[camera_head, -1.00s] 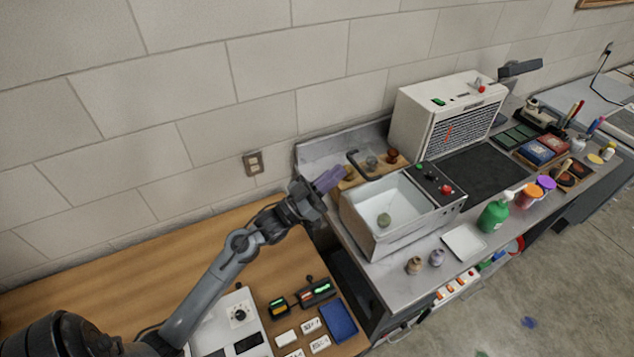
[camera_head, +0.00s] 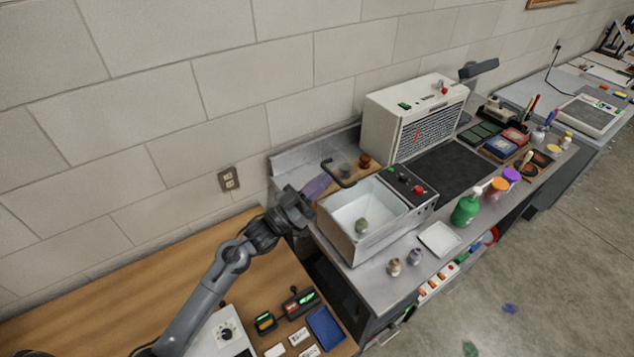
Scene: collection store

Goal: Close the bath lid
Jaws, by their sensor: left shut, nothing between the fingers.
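The bath (camera_head: 352,250) is a pale, box-like basin on the grey counter. A control panel with a red button (camera_head: 418,190) is on the bath's right side. My left gripper (camera_head: 317,186), with purple fingers, is shut and empty beside the bath's back-left corner, close to the handle. Contact cannot be told. My right gripper is out of view.
A white vented unit (camera_head: 415,118) stands behind and right of the bath. Small jars (camera_head: 394,267), a white tray (camera_head: 440,239) and a green bottle (camera_head: 466,209) stand in front and right. The wooden table (camera_head: 95,300) has free room at left. The block wall is close behind.

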